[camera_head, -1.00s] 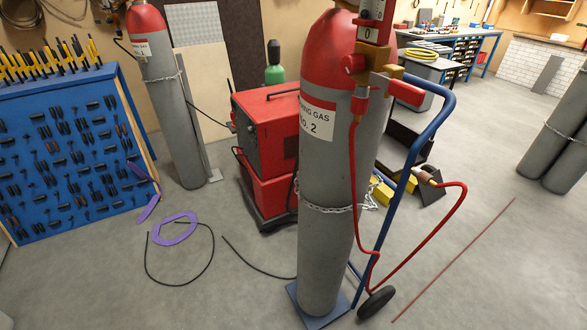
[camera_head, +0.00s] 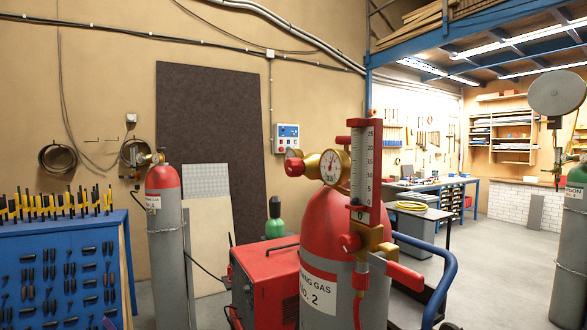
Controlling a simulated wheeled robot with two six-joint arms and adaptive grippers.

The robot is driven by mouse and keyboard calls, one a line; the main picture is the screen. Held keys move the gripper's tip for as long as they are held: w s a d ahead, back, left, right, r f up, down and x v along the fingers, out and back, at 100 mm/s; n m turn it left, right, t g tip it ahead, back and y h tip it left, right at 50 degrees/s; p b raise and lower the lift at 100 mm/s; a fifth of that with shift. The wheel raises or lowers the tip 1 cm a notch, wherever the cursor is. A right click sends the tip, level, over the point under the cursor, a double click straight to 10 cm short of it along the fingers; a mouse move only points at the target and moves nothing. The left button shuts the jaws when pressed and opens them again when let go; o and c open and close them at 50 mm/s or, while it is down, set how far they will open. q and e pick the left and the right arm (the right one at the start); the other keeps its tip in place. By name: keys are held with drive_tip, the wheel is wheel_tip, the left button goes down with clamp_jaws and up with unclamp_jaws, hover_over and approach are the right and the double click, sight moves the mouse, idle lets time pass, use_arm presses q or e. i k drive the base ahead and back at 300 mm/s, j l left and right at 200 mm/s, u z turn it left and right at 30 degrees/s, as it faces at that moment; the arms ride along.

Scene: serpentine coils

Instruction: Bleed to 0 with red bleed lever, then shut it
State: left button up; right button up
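A gas cylinder (camera_head: 317,283) with a red top and a "NO. 2" label stands in the middle foreground. On it sits a brass regulator with a round white gauge (camera_head: 334,168); its needle is too small to read surely. Beside it is an upright red flowmeter (camera_head: 366,165) with a numbered scale, 0 at the bottom. Red knobs are at the regulator's left (camera_head: 294,167) and below the flowmeter (camera_head: 350,243). A red lever (camera_head: 404,276) on the brass fitting points right and slightly down. Neither gripper is in view.
A red machine (camera_head: 266,280) stands behind the cylinder on the left. A blue trolley handle (camera_head: 444,283) is close on its right. Another red-topped cylinder (camera_head: 168,255) and a blue tool rack (camera_head: 64,265) are at left. Open floor (camera_head: 507,272) lies at right.

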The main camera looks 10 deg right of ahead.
sight(412, 280)
drive_tip(key=j+z, duration=0.4)
drive_tip(key=j, duration=0.2)
drive_tip(key=k+j+z, duration=0.15)
drive_tip(key=j+z, duration=0.2)
drive_tip(key=j, duration=0.25)
